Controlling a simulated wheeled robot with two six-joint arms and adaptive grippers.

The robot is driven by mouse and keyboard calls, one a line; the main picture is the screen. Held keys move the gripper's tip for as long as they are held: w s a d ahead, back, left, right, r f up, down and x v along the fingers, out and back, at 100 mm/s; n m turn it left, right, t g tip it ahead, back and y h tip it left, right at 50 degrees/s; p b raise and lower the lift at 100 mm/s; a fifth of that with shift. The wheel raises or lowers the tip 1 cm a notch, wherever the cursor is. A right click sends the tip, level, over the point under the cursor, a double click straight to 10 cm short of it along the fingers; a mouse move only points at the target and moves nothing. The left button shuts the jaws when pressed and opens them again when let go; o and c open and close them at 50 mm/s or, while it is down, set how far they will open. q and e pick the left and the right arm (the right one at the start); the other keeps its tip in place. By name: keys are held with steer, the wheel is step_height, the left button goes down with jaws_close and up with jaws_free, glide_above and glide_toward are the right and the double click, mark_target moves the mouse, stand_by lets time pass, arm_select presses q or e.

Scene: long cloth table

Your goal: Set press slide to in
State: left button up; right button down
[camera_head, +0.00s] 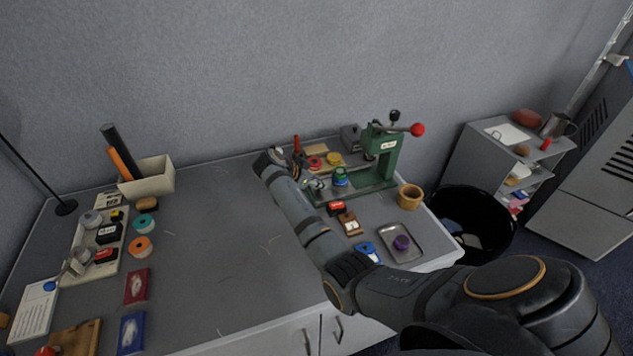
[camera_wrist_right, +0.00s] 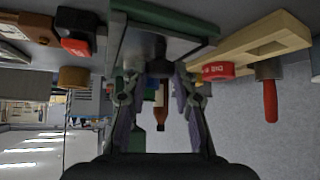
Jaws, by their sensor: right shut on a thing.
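The green press (camera_head: 383,158) stands at the back right of the table, with a red-balled lever (camera_head: 417,130) on top. Its grey slide (camera_head: 325,195) lies low at the press's left side; the wrist view shows the grey slide plate (camera_wrist_right: 165,45) against the green base (camera_wrist_right: 165,15). A blue and green round piece (camera_head: 340,178) sits over the slide area. My right gripper (camera_head: 308,184) is at the slide's left end. In the wrist view my right gripper (camera_wrist_right: 157,80) has its fingers either side of a dark knob (camera_wrist_right: 160,66) by the slide and is shut on it. My left gripper is out of view.
A cork-coloured ring (camera_head: 410,196), a metal tray (camera_head: 401,254) and small stamps are in front. A black bin (camera_head: 470,222) stands right of the table. The table's middle (camera_head: 200,240) is clear.

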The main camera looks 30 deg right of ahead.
mark_target(345, 173)
steer(key=d, duration=0.3)
steer(key=s+d+p, duration=0.1)
steer(key=d, duration=0.2)
steer(key=s+d+p, duration=0.1)
steer(key=d, duration=0.3)
steer(key=shift+s, duration=0.2)
steer(key=c, duration=1.4)
jaws_free()
steer(key=o, duration=0.3)
steer(key=shift+d, duration=0.2)
steer(key=shift+a, duration=0.1)
